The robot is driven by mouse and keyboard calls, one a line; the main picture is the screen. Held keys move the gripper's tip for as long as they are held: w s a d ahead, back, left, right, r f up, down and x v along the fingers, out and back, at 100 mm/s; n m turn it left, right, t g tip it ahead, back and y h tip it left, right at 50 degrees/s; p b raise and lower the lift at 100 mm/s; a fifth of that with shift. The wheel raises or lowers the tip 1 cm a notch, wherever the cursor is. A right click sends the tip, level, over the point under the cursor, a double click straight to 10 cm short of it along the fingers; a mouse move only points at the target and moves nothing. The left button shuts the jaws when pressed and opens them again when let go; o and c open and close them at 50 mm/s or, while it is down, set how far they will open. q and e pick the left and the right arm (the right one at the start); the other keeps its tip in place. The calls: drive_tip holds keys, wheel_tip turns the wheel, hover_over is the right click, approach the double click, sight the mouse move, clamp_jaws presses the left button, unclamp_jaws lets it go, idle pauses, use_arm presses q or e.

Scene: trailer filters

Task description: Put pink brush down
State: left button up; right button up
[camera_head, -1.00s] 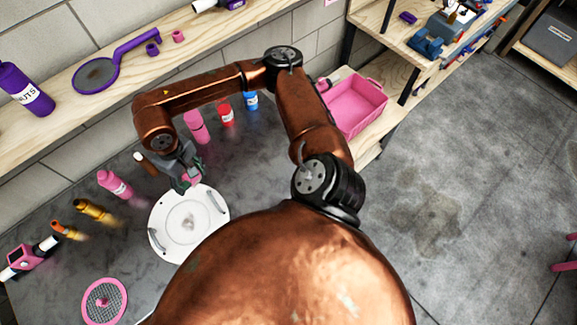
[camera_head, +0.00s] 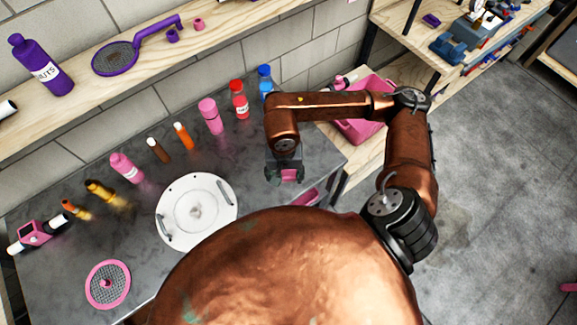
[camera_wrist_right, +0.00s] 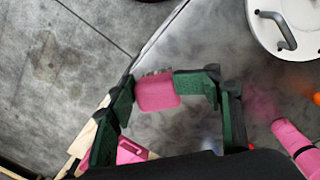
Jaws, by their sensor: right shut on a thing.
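The pink brush (camera_wrist_right: 157,92) shows in the right wrist view as a rounded pink block with a strip of bristles along one edge. My right gripper (camera_wrist_right: 160,90) is shut on it, with a green fingertip on each side. In the head view the right gripper (camera_head: 288,175) hangs over the right part of the dark worktop (camera_head: 255,150), with a bit of pink between its fingers. The wrist view shows the brush near the worktop edge; its height above the top is hard to tell. My left gripper is not in view.
A white round lid (camera_head: 197,212) lies left of the gripper. Pink (camera_head: 211,116), red (camera_head: 239,99) and blue (camera_head: 265,80) bottles stand behind it. A pink crate (camera_head: 352,128) is at the back right. A pink piece (camera_head: 306,196) shows near the worktop's front edge.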

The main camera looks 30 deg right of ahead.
drive_tip(key=shift+s+d+f+m, duration=0.15)
drive_tip(key=shift+s+f+m, duration=0.55)
drive_tip(key=shift+s+m, duration=0.25)
drive_tip(key=w+d+f, duration=0.1)
drive_tip(key=w, duration=0.1)
drive_tip(key=w+d+f, duration=0.1)
drive_tip(key=w, duration=0.1)
drive_tip(key=w+f+p, duration=0.1)
drive_tip(key=w, duration=0.1)
drive_tip(key=shift+w+d, duration=0.3)
drive_tip(key=shift+d, duration=0.1)
drive_tip(key=w+f, duration=0.1)
drive_tip(key=f, duration=0.1)
drive_tip(key=w+d+f, duration=0.1)
drive_tip(key=w+f, duration=0.1)
drive_tip(key=w+d+f, duration=0.1)
drive_tip(key=w+f, duration=0.1)
drive_tip(key=shift+w, duration=0.15)
drive_tip(key=shift+w+d+f, duration=0.1)
drive_tip(key=shift+f, duration=0.15)
wheel_tip(320, 180, down, 3)
drive_tip(key=shift+w+f+p, duration=0.1)
drive_tip(key=shift+p, duration=0.55)
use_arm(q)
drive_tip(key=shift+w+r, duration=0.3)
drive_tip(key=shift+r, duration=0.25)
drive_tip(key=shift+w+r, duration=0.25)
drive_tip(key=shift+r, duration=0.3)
